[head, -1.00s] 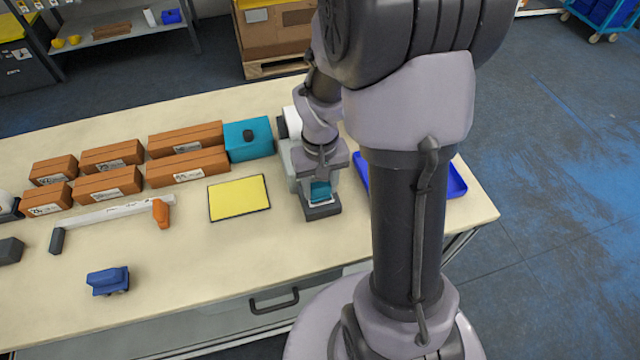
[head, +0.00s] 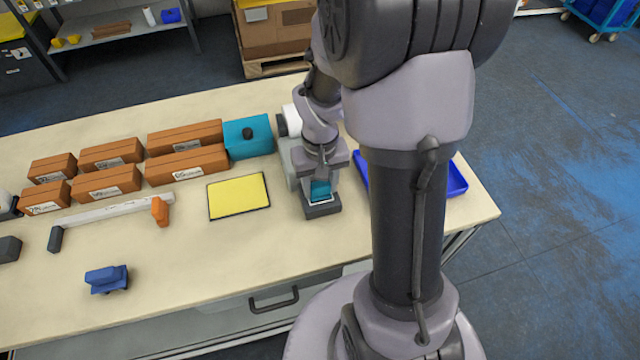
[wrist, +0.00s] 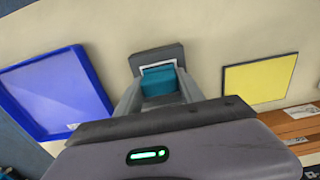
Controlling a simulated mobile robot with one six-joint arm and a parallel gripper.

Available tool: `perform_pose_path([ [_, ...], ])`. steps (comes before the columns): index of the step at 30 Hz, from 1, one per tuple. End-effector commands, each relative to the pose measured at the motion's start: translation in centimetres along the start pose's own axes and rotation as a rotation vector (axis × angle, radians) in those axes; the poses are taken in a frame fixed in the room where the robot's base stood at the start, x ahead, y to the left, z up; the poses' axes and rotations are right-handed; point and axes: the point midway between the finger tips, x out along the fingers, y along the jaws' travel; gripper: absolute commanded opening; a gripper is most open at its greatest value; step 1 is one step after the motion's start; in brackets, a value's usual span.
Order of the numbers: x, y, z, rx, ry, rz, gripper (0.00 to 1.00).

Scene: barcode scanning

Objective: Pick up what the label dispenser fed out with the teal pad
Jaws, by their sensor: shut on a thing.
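My gripper (head: 321,188) is shut on the teal pad (wrist: 158,82), a small block that also shows in the head view (head: 320,188). The pad is over the dark grey front plate (head: 322,210) of the label dispenser. A white label (wrist: 159,66) shows as a thin edge around the pad, between it and the plate. I cannot tell whether the label sticks to the pad or lies on the plate. The dispenser's grey body and white roll (head: 291,119) are partly hidden by my arm.
A yellow mat (head: 238,196) lies left of the dispenser and a blue tray (head: 457,182) right of it. Several orange boxes (head: 187,165) and a teal box (head: 248,137) stand at the back left. A white bar, an orange piece (head: 160,212) and a blue block (head: 106,279) lie further left.

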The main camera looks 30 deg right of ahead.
Motion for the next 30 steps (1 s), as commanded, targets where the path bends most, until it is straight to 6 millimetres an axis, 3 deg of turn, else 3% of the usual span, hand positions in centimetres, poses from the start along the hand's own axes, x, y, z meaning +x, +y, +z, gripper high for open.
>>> perform_pose_path([
  [12,-0.2,0.0,0.1,0.0,-0.004,0.0,0.0],
  [30,-7.0,0.0,0.0,0.0,-0.002,0.0,0.0],
])
